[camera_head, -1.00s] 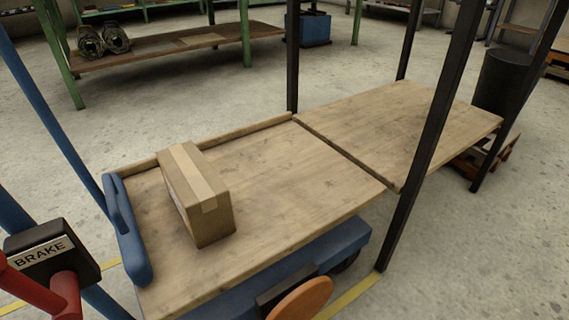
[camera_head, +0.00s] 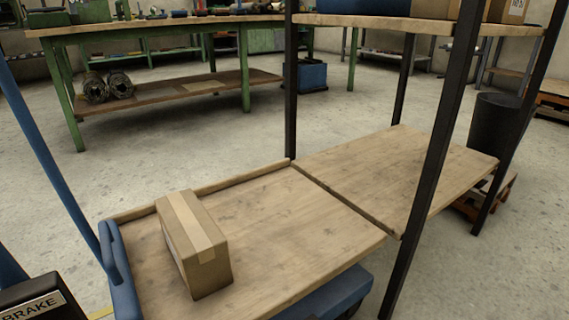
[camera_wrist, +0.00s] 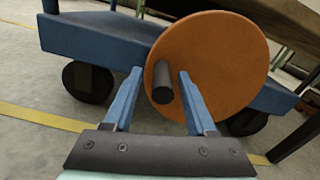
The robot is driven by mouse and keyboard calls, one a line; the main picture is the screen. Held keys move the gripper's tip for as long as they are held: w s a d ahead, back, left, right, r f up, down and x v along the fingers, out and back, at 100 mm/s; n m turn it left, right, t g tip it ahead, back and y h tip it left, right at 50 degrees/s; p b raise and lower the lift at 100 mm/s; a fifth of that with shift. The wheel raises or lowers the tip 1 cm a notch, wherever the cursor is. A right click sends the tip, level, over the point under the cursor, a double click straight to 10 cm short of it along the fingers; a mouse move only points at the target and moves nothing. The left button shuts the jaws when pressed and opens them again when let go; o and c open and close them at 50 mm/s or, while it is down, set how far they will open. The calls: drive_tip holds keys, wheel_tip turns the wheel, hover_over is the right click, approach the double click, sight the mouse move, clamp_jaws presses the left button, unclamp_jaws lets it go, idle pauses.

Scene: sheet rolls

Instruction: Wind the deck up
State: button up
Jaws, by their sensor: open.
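The cart's wooden deck (camera_head: 285,220) carries a taped cardboard box (camera_head: 192,248) near its left end. Its right edge lies along a wooden rack shelf (camera_head: 420,165), with a narrow dark gap; the two look close to level. In the wrist view, an orange crank wheel (camera_wrist: 218,60) stands on the side of the cart's blue base (camera_wrist: 95,35). A dark handle (camera_wrist: 162,84) sticks out from it. My gripper (camera_wrist: 160,74) is open, its two blue fingers on either side of the handle, with gaps visible. The gripper is outside the head view.
Black rack posts (camera_head: 432,160) rise around the shelf, and an upper shelf (camera_head: 420,22) holds boxes. A brake box (camera_head: 35,304) sits at the lower left. A green workbench (camera_head: 150,30) stands behind. Open concrete floor lies between.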

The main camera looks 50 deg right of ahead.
drive_tip(key=p+v, duration=0.4)
drive_tip(key=v, duration=0.9)
